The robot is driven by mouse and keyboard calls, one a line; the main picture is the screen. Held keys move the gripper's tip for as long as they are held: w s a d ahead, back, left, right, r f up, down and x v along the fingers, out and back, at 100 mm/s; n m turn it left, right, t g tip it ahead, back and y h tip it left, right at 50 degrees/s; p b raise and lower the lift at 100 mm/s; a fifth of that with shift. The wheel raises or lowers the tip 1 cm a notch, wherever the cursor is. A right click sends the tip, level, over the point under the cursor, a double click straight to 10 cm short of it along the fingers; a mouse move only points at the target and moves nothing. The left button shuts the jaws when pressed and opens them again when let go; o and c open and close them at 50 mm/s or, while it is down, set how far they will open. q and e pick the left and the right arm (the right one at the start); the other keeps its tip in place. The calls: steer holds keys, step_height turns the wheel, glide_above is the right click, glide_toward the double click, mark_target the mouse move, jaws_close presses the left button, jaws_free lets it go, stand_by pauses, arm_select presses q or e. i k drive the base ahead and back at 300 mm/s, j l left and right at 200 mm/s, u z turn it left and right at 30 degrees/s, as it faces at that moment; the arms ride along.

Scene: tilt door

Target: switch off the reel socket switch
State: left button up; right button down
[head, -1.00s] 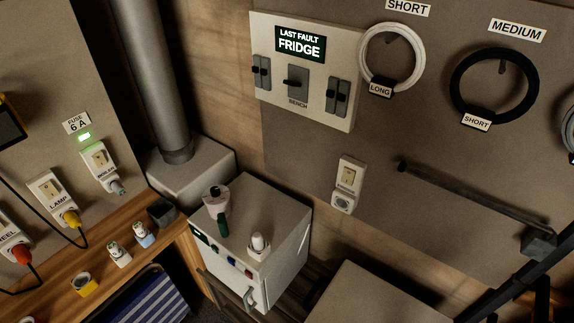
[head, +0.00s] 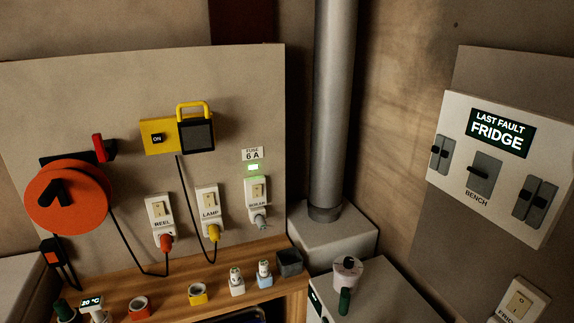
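The reel socket (head: 160,217), labelled REEL, is a white wall socket with a rocker switch (head: 159,208) on its upper part. A red plug (head: 166,241) sits in its lower part, with a black cable running to the orange cable reel (head: 67,197) at the left. I cannot tell the rocker's position at this size. Neither of my grippers shows in the head view.
The lamp socket (head: 208,212) with a yellow plug and the solar socket (head: 257,200) with a grey plug are to the right. A wooden shelf (head: 180,280) below carries several small fuses and cups. A grey pipe (head: 332,110) stands right of the board.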

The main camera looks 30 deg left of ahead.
mark_target(159, 208)
steer(key=u, duration=1.95)
